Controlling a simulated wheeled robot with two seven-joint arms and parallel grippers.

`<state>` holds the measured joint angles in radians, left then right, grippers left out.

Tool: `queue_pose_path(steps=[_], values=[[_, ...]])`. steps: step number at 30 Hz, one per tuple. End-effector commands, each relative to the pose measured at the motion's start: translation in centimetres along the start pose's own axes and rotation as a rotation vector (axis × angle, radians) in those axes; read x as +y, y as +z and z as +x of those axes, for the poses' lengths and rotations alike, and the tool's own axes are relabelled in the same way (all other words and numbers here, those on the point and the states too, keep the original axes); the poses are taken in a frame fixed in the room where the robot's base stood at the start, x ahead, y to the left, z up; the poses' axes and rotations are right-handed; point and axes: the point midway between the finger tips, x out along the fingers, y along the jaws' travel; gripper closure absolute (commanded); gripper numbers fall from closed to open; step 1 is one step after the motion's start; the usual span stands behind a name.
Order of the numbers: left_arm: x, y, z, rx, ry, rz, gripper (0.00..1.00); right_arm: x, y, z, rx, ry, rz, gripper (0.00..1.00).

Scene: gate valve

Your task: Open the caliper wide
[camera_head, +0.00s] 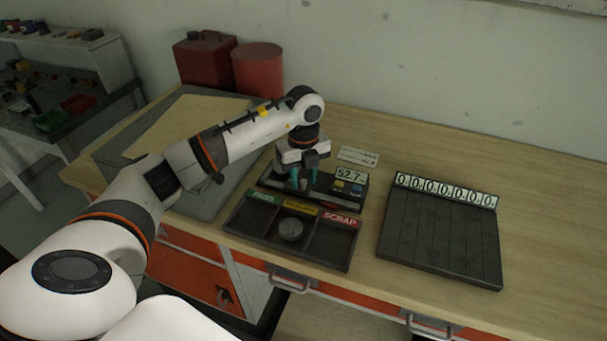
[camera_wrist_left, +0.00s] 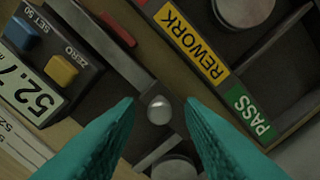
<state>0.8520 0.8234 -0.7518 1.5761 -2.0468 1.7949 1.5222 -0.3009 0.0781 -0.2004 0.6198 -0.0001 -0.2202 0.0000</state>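The caliper (camera_head: 325,191) lies behind the sorting tray on the bench. Its display (camera_head: 350,174) reads 52.7, and the display (camera_wrist_left: 38,92) also shows in the left wrist view beside a blue and a yellow button. My left gripper (camera_head: 303,178) points down over the caliper. In the left wrist view its teal fingers (camera_wrist_left: 160,112) are apart, with a small round metal knob (camera_wrist_left: 158,108) seen between the tips. Whether the fingers touch the knob cannot be told. A grey round part (camera_wrist_left: 175,168) lies partly cut off at that view's bottom edge. My right gripper is not in view.
The tray (camera_head: 237,222) has PASS, REWORK and SCRAP compartments; a grey disc (camera_head: 290,229) sits in the middle one. A dark ribbed board (camera_head: 440,240) with several zero counters lies to the right. Red containers (camera_head: 259,70) stand at the back. The bench's right end is clear.

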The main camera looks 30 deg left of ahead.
Motion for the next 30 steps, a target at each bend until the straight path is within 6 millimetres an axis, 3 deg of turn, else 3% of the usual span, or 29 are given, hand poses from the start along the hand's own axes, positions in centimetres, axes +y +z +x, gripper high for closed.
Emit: queue_pose_path(steps=[1, 6, 25, 26, 30], values=[[0.0, 0.0, 0.0, 0.000, 0.000, 0.000, 0.74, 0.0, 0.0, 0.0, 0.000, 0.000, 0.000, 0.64], [0.0, 0.0, 0.0, 0.000, 0.000, 0.000, 1.00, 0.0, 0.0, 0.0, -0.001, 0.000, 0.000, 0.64], [1.4, 1.4, -0.1, -0.001, 0.000, 0.001, 1.00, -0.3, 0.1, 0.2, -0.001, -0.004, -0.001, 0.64], [1.4, 1.4, -0.1, -0.001, 0.000, 0.001, 0.82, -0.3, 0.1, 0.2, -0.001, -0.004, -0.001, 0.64], [1.4, 1.4, -0.1, 0.000, 0.000, 0.000, 0.62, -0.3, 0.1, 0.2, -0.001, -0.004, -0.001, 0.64]])
